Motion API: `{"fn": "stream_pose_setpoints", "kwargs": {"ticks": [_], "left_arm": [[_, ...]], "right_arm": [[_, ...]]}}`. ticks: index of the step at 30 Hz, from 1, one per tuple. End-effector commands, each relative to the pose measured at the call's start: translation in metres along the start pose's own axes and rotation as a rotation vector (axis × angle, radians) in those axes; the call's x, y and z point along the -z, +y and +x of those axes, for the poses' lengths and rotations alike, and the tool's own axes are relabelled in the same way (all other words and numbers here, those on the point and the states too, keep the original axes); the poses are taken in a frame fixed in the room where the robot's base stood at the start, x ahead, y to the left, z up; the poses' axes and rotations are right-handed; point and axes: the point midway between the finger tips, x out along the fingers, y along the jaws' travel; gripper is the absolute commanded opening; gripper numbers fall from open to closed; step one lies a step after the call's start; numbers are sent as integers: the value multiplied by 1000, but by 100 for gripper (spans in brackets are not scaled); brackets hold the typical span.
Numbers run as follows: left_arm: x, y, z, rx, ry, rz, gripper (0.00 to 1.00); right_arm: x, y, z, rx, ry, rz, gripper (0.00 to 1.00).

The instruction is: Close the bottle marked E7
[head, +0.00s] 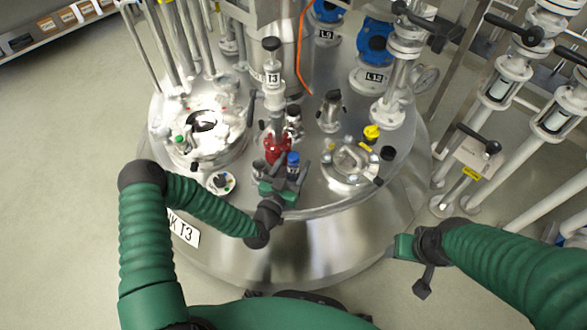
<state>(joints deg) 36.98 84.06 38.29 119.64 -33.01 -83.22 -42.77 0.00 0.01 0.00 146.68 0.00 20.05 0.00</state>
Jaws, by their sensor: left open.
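No E7 mark can be read in this view, so I cannot tell which thing is that bottle. A small blue-topped item (293,159) stands near the front of the round steel vessel lid (318,190); its lower part is hidden by my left gripper. My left gripper (286,175) is open at this item; I cannot tell whether it touches it. My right gripper (408,262) hangs in front of the vessel at the right, away from the lid, with nothing visible in it; its jaw opening is unclear.
A yellow-capped fitting (372,133) and blue valve L12 (376,42) are at right. Valved pipes (505,85) stand farther right. The left floor is clear.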

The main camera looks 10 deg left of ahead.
Motion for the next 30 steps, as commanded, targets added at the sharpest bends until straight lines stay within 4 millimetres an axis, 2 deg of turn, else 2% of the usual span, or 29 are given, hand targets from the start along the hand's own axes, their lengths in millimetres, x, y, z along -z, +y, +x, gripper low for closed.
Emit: {"fn": "stream_pose_setpoints", "kwargs": {"ticks": [2,15,24,30], "left_arm": [[0,0,0,0,0,0,55],[0,0,0,0,-1,0,0],[2,0,0,-1,0,0,0],[22,1,0,-3,1,1,0]], "right_arm": [[0,0,0,0,0,0,60],[0,0,0,0,0,0,60],[0,0,-2,0,0,0,60],[4,0,-17,0,0,0,60]]}}
